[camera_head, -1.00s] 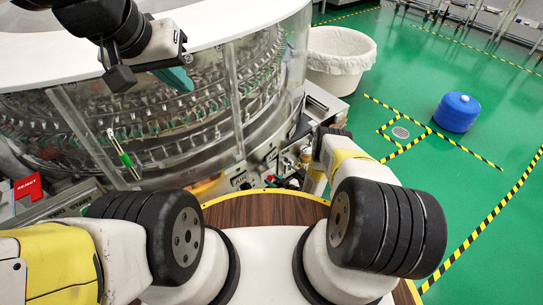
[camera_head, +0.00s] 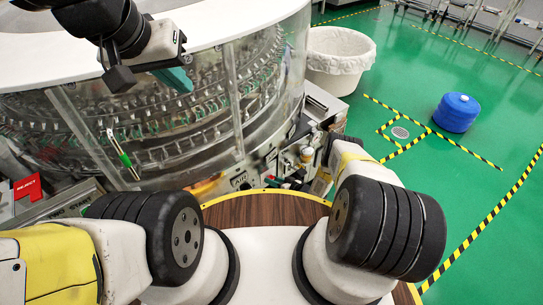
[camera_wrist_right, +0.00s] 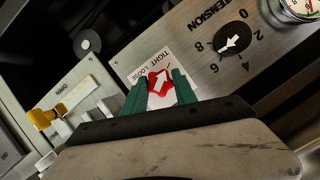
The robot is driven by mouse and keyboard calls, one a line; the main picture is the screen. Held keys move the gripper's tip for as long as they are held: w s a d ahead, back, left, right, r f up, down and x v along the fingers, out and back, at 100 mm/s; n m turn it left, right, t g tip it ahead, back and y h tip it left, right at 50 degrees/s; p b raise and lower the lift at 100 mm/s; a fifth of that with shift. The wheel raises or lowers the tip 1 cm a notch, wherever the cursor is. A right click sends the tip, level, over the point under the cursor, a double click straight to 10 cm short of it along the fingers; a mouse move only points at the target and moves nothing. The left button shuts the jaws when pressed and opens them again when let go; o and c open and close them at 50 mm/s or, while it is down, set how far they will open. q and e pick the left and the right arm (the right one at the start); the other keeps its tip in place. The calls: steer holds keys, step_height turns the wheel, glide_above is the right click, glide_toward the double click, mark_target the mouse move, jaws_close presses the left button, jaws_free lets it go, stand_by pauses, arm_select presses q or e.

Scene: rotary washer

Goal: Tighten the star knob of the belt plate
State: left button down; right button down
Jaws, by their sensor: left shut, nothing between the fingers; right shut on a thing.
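The red star knob (camera_wrist_right: 159,83) with a white arrow shows in the right wrist view, in front of a white label (camera_wrist_right: 150,66) reading TIGHT and LOOSE. The arrow points up and right, towards the TIGHT end of the label. My right gripper (camera_wrist_right: 160,90) has its green fingers on either side of the knob and is shut on it. In the head view the right gripper is hidden beyond my right arm. My left gripper (camera_head: 176,80) is at the upper left of the head view, shut and empty, in front of the clear washer wall.
A black TENSION dial (camera_wrist_right: 233,38) and a gauge (camera_wrist_right: 300,8) sit right of the knob. A yellow fitting (camera_wrist_right: 42,117) is at the left. The round washer (camera_head: 190,120) fills the upper left. A white bin (camera_head: 338,55) and blue drum (camera_head: 456,112) stand on the green floor.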

steer(key=c, duration=1)
jaws_free()
steer(key=v, duration=0.8)
